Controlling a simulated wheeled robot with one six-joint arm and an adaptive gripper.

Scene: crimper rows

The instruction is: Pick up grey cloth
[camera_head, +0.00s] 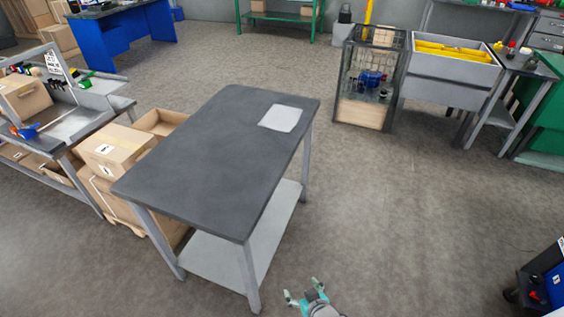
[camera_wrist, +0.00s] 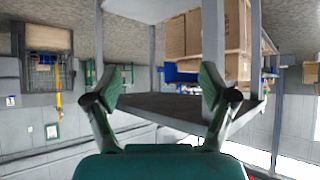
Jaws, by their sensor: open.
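The grey cloth (camera_head: 281,118) is a light, flat, roughly square piece lying near the far right corner of the dark table (camera_head: 205,150) in the head view. My gripper (camera_head: 305,288) is at the bottom of the head view, in front of the table's near right corner and well away from the cloth. In the wrist view my gripper (camera_wrist: 156,90) is open, with nothing between its fingers. That view shows the dark tabletop (camera_wrist: 165,107) beyond the fingers. I cannot make out the cloth there.
Cardboard boxes (camera_head: 116,148) stand left of the table, beside a grey workbench (camera_head: 75,125). A wire cage (camera_head: 368,80) and a grey bin with yellow contents (camera_head: 450,75) stand at the back right. The floor right of the table is clear. The rest of the tabletop is bare.

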